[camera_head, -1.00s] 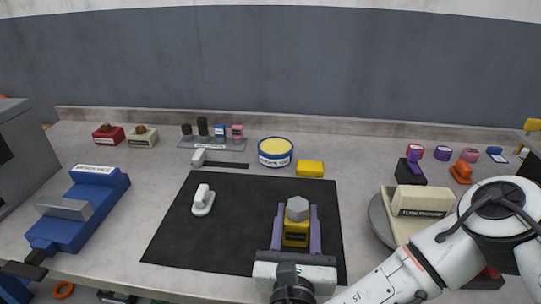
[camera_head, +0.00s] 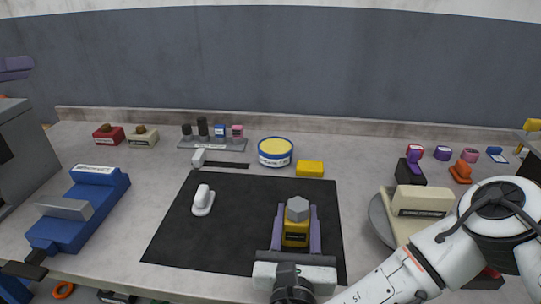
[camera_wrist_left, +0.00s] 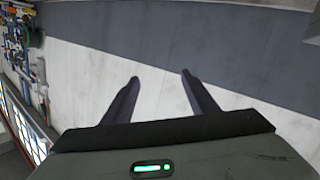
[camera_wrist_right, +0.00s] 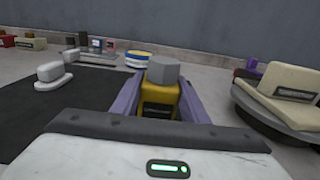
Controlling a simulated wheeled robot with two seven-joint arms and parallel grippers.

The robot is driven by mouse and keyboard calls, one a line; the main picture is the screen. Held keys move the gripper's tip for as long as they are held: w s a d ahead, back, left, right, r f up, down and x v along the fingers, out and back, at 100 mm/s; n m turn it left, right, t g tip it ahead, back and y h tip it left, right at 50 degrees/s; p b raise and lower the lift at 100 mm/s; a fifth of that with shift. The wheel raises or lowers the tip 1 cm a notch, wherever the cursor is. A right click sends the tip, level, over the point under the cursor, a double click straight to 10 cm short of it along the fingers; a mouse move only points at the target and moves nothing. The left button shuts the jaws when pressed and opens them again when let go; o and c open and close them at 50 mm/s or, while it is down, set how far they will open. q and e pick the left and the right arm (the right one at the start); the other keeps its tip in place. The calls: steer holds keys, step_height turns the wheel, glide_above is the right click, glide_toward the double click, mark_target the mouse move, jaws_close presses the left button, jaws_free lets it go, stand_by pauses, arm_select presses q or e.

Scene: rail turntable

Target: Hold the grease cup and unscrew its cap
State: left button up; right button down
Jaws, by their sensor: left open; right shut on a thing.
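The grease cup (camera_head: 296,237) is a yellow body with a black label and a grey hexagonal cap (camera_head: 297,207) on top. It stands upright over the black mat (camera_head: 240,188). My right gripper (camera_head: 296,228) is shut on its yellow body, one purple finger on each side. The right wrist view shows the same cup (camera_wrist_right: 157,98) between the fingers, cap on top and clear of them. My left gripper (camera_head: 14,66) shows only partly at the left edge of the head view. In the left wrist view its fingers (camera_wrist_left: 159,85) are apart and empty, facing the wall.
A white-handled object (camera_head: 203,201) lies on the mat. A blue vise-like device (camera_head: 85,205) is at left beside a grey box (camera_head: 22,150). A yellow-topped tin (camera_head: 275,152) and yellow block (camera_head: 310,168) stand behind the mat. A turntable (camera_head: 383,222) with cream blocks is at right.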

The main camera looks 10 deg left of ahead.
arm_select(q)
steer(key=w+d+f+m+g+h, duration=0.1)
steer(key=w+d+g, duration=0.1)
steer(key=d, duration=0.6)
steer(key=w+d+f+m+g+h, duration=0.1)
steer(key=w+d+m+g, duration=0.1)
steer(key=d, duration=0.6)
steer(key=m+g+y, duration=0.7)
steer(key=g, duration=0.1)
glide_above(297, 206)
steer(key=s+a, duration=0.2)
steer(key=a, duration=0.2)
step_height(297, 206, down, 11)
steer(key=x, duration=1.1)
steer(key=shift+w, duration=0.1)
steer(key=shift+c, duration=0.3)
steer(key=shift+r+h, duration=0.1)
steer(key=shift+h, duration=0.2)
steer(key=c, duration=1.1)
steer(key=n, duration=0.1)
steer(key=n+t, duration=0.1)
steer(key=n, duration=0.1)
steer(key=shift+d+n+y, duration=0.2)
steer(key=shift+n+y, duration=0.1)
steer(key=shift+y, duration=0.1)
steer(key=shift+n+t+y, duration=0.5)
steer(key=shift+n, duration=0.9)
